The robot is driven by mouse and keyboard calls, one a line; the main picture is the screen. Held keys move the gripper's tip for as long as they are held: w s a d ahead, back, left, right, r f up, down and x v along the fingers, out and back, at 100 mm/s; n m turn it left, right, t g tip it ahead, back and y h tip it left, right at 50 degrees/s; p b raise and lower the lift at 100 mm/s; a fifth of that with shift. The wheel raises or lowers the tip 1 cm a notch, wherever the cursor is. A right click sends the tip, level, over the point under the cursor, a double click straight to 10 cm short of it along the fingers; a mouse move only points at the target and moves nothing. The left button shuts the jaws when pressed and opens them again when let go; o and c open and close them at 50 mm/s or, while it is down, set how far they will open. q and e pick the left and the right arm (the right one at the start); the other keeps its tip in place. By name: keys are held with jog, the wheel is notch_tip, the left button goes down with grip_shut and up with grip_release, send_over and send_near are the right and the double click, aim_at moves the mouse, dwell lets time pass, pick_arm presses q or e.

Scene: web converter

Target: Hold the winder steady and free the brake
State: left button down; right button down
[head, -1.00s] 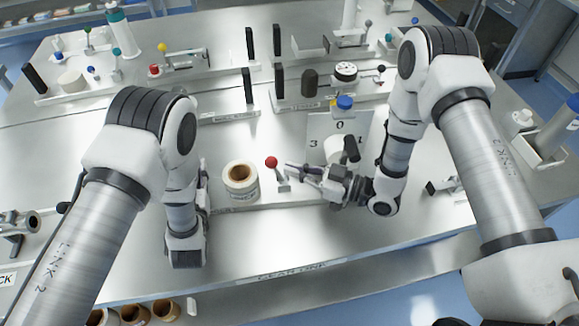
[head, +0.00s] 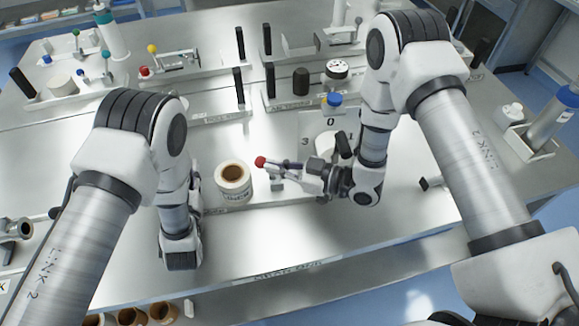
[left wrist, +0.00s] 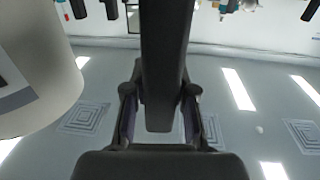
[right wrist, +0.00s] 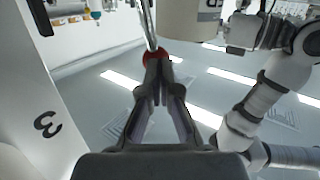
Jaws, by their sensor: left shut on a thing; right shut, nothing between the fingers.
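The winder's white roll with a brown core (head: 234,182) stands upright at mid-table in the head view. Beside it is the brake lever's red knob (head: 260,161), also seen in the right wrist view (right wrist: 156,53) on a metal rod (right wrist: 148,22). My right gripper (head: 270,165) is shut and empty, its tips (right wrist: 157,68) right at the knob; whether they touch cannot be told. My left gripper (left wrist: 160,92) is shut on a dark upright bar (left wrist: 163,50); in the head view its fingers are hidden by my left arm.
A numbered dial plate (head: 306,125) stands just behind my right gripper. A blue-capped item (head: 333,101) is near it. Other stations with dark posts (head: 240,85) line the back. The front table edge is labelled, with brown rolls (head: 163,311) below it. The front strip is clear.

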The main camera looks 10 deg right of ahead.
pick_arm(q)
jog(key=shift+s+f, duration=0.15)
jog(key=shift+f, duration=0.2)
pick_arm(e)
jog(key=v, duration=1.4)
pick_arm(q)
jog(key=shift+w+r+p, duration=0.2)
jog(key=shift+r+p, duration=0.1)
pick_arm(e)
jog(key=shift+r, duration=0.15)
pick_arm(q)
jog(key=c, duration=1.2)
grip_release()
jog(key=o, duration=0.3)
jog(key=shift+o, duration=0.2)
jog(key=shift+w+d+r, duration=0.1)
pick_arm(e)
jog(key=shift+w+d, duration=0.1)
